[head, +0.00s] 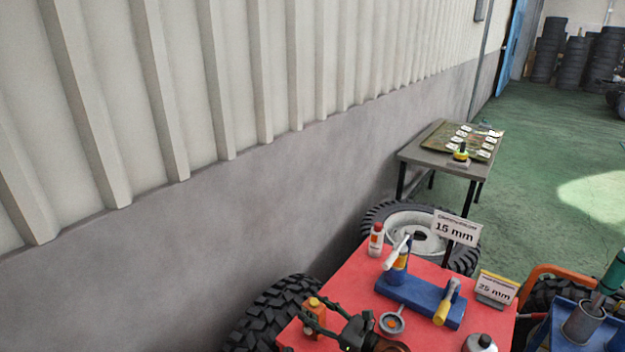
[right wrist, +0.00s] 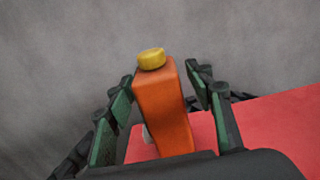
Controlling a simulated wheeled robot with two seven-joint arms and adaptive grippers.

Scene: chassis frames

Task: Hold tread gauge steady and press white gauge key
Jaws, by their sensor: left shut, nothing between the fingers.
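A blue stand (head: 425,303) lies on the red-topped table. It bears an upright blue and orange piece with a white angled top (head: 397,254) and a yellow-handled tool (head: 443,305). Which part is the tread gauge or its white key I cannot tell. My right gripper (head: 318,318) is at the table's near left corner, its fingers apart on either side of an orange bottle (head: 312,313) with a yellow cap. In the right wrist view the bottle (right wrist: 162,110) stands between the open fingers (right wrist: 166,105), with a gap at its right. My left gripper does not show.
The red tabletop (head: 350,285) also holds a white bottle with a red cap (head: 376,240), a grey ring (head: 392,321) and a grey round container (head: 480,343). Signs read 15 mm (head: 457,228) and 25 mm (head: 496,289). Tyres (head: 272,305) stand by the wall.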

